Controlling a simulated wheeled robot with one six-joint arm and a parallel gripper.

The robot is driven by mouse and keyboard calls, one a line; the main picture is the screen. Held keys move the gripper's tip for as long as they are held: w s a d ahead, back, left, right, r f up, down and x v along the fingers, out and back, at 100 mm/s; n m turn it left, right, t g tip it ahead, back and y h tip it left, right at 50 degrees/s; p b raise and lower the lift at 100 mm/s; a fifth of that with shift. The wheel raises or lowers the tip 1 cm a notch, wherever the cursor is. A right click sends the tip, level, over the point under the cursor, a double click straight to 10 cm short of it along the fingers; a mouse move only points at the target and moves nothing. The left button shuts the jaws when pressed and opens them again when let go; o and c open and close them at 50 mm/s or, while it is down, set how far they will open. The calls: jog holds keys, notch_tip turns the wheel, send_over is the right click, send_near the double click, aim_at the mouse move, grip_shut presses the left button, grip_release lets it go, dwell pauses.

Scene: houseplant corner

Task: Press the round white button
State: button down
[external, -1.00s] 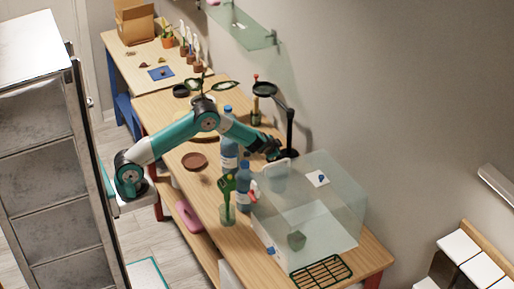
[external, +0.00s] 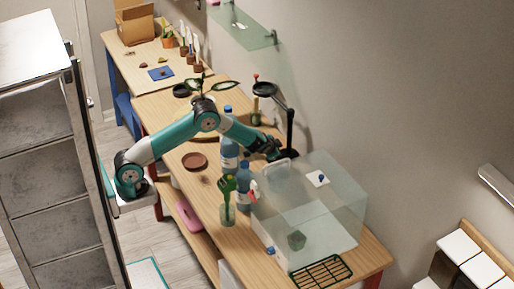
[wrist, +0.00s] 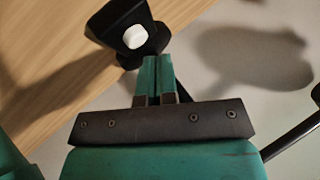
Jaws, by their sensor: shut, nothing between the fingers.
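The round white button (wrist: 136,36) sits on a black housing (wrist: 118,16) at the top of the wrist view. My gripper (wrist: 157,60) is shut and empty, its two teal fingers side by side. In the wrist picture the fingertips lie just below and right of the button, overlapping the lower edge of the black housing. I cannot tell whether they touch it. In the external view my gripper (external: 276,153) is beside the foot of the black desk lamp (external: 290,125). The button cannot be made out there.
A clear glass tank (external: 340,205) stands right of my gripper. Blue bottles (external: 229,155) and a green-handled tool in a glass (external: 228,205) stand to its left and front. A brown saucer (external: 194,160) lies on the wooden bench. A wall rises behind.

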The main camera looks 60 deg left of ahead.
jog(key=shift+f+b, duration=0.3)
jog(key=shift+f, duration=0.15)
jog(key=shift+f, duration=0.25)
dwell(0.3)
jog(key=shift+r, duration=0.75)
jog(key=shift+r+p, duration=1.95)
jog(key=shift+r, duration=1.05)
